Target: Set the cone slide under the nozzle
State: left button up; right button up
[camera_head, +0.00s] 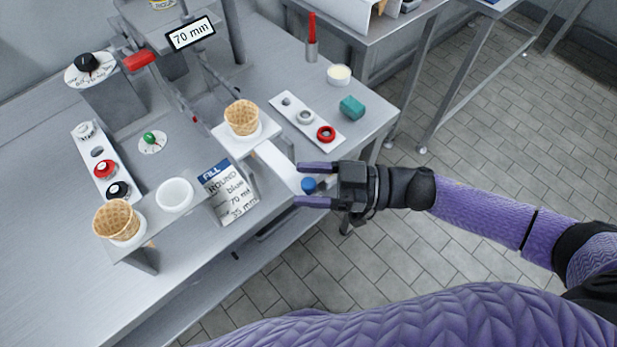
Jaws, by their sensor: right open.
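The cone slide (275,160) is a pale strip that runs from a white cone seat toward the table's front edge. A waffle cone (242,116) stands upright in the seat. My left gripper is not in view.
A strip with rings (283,101), a teal block (352,107) and a small cup (339,75) lie right of the cone. A "FILL" card (226,190), a white bowl (174,194) and another waffle cone (116,219) stand to the left. A red-topped stick (312,38) stands behind.

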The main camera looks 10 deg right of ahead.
jog(key=shift+a, duration=0.2)
grip_shut()
dwell(1.3)
